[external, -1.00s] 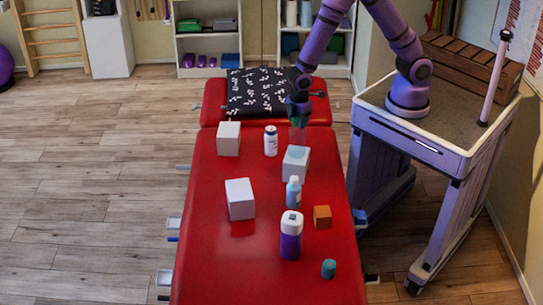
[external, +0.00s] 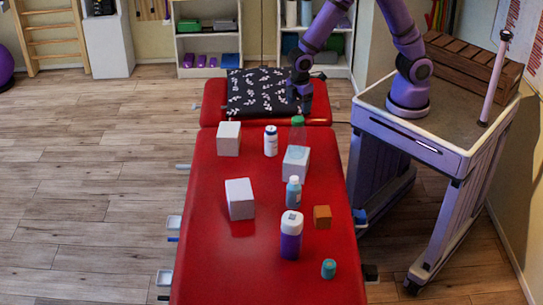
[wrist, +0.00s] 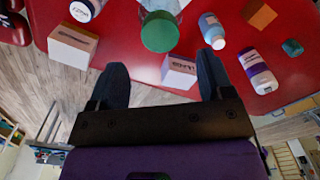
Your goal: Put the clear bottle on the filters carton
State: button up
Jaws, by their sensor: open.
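The clear bottle (external: 298,134) with a green cap is upright at a pale carton (external: 296,165) on the red treatment table (external: 205,245). It appears to stand on the carton's top, but its base is hard to make out. In the wrist view the green cap (wrist: 160,32) is large, beyond my fingertips and apart from them. Two other white cartons stand to the left, one farther back (external: 228,139) and one nearer (external: 240,199). The labels are too small to tell which is the filters carton. My gripper (external: 299,107) is open and empty, behind the bottle.
A white bottle (external: 270,142), blue bottle (external: 293,193), orange cube (external: 322,217), purple bottle (external: 291,240) and teal jar (external: 328,268) stand around the pale carton. A patterned black cushion (external: 256,92) lies at the far end. The table's near left is clear.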

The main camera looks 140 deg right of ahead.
jog(key=s+a+r+t, duration=0.1)
jog(key=s+a+r, duration=0.4)
jog(key=r, duration=0.5)
jog(key=s+a+r+t, duration=0.1)
jog(key=s+a+r, duration=0.1)
jog(key=a+r, duration=0.65)
jog(key=s+a+r+t, duration=0.1)
jog(key=s+a+r, duration=0.1)
jog(key=s, duration=0.3)
jog(key=s+a+r+t, duration=0.1)
jog(key=s+a+r, duration=0.1)
jog(key=s+a, duration=0.2)
jog(key=s+a+r+n+t, duration=0.1)
jog(key=s+a+r, duration=0.2)
jog(key=s, duration=0.5)
jog(key=shift+a, duration=0.2)
